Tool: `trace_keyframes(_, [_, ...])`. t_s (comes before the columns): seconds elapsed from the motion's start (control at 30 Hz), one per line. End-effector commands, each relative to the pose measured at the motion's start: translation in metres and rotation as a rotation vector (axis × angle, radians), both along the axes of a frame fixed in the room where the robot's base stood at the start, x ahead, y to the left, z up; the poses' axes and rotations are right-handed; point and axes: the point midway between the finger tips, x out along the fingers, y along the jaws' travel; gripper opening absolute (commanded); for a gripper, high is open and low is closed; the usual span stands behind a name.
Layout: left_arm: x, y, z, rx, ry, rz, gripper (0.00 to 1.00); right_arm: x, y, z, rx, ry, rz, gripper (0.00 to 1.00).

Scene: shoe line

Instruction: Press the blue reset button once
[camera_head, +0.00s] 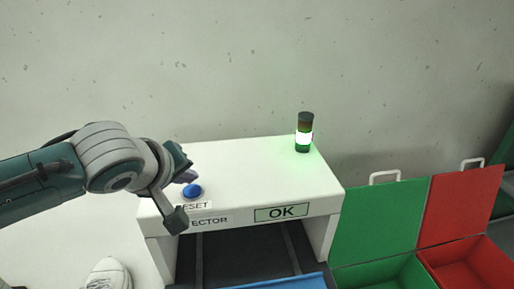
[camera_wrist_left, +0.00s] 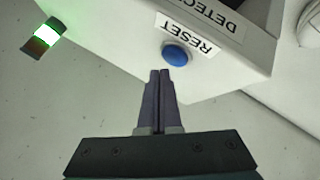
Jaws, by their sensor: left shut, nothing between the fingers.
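The blue reset button (camera_head: 192,190) sits on the top of the white detector housing (camera_head: 250,165), by the RESET label near its front left. It also shows in the left wrist view (camera_wrist_left: 177,53), just beyond my fingertips. My left gripper (camera_head: 188,177) is shut and empty, close to the button on its back side in the head view. In the wrist view my left gripper (camera_wrist_left: 160,72) has both fingers together, pointing at the button. I cannot tell whether the fingertips touch it; a small gap seems to show. My right gripper is in neither view.
A signal light (camera_head: 304,133), lit green, stands at the housing's back right. An OK sign (camera_head: 282,212) is on the front. A green bin (camera_head: 378,222) and a red bin (camera_head: 462,207) stand at the right. A blue tray (camera_head: 285,283) and a white shoe (camera_head: 108,274) are in front.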

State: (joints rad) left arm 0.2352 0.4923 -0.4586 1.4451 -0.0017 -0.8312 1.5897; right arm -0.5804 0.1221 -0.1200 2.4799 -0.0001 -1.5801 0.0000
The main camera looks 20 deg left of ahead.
Motion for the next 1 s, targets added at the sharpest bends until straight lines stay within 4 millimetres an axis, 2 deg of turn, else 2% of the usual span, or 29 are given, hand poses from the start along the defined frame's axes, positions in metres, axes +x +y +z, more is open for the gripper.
trace_keyframes(0.27, [0.000,0.000,-0.009,-0.001,0.001,0.001,0.00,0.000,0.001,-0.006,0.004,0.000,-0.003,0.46])
trace_keyframes(1.0, [0.000,0.000,-0.013,-0.001,0.000,0.001,0.00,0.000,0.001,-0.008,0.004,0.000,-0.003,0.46])
